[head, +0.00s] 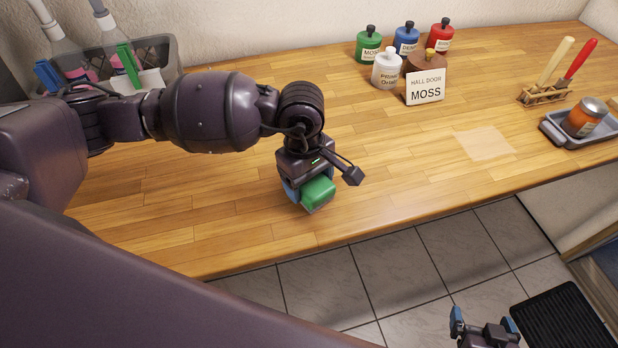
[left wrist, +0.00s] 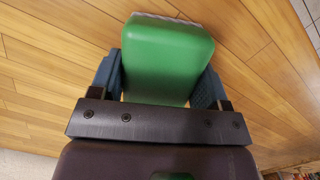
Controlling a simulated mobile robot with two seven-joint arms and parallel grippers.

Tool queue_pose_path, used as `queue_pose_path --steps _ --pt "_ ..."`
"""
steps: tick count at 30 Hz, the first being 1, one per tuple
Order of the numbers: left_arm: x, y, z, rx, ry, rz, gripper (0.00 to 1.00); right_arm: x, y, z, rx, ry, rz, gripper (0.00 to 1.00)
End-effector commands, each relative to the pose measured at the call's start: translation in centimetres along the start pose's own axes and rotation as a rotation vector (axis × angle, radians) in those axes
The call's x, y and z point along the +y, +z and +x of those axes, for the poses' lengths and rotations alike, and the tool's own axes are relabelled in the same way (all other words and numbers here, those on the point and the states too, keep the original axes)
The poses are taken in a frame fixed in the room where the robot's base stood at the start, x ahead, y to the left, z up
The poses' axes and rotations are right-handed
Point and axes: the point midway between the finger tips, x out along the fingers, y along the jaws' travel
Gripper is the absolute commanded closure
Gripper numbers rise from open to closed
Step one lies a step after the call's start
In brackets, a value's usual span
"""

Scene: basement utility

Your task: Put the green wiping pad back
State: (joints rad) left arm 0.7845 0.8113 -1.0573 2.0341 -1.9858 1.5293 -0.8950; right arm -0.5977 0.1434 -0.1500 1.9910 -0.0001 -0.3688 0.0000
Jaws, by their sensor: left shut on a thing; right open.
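The green wiping pad (head: 318,193) is held in my left gripper (head: 304,194) over the front part of the wooden workbench. In the left wrist view the pad (left wrist: 166,58) sits between the two blue fingers of my left gripper (left wrist: 163,80), with a whitish layer along its far edge. Whether the pad touches the wood is hard to tell. My right gripper (head: 484,327) is open and empty, low over the tiled floor in front of the bench.
A dark basket (head: 165,62) with bottles stands at the back left. Paint bottles and a "Hall door MOSS" card (head: 425,88) stand at the back. A pale patch (head: 484,143), a brush rack (head: 543,96) and a grey tray (head: 556,133) with an orange jar lie right. The middle bench is clear.

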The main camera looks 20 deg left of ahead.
Motion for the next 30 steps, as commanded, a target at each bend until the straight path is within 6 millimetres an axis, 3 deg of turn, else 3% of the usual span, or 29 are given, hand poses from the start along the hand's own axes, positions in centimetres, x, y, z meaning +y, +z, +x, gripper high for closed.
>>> queue_pose_path --steps 9,10,15,25,30 --pt "0.0 -0.1 0.3 0.000 0.001 0.000 0.52 -0.1 0.0 0.3 0.007 -0.001 -0.001 0.03" --pt "0.0 -0.1 0.3 0.000 0.000 0.000 0.29 -0.1 0.0 0.3 0.006 -0.001 -0.001 0.03" --pt "0.0 -0.1 0.2 0.001 0.001 0.000 0.05 -0.1 0.3 0.1 -0.001 0.000 0.000 0.03" --pt "0.0 0.0 0.0 0.001 0.001 0.000 0.05 0.0 1.0 -0.3 -0.018 0.002 0.002 0.03" --pt "0.1 -0.1 -1.7 0.002 0.004 0.000 0.05 0.0 0.8 -0.2 -0.015 0.002 0.002 0.03"
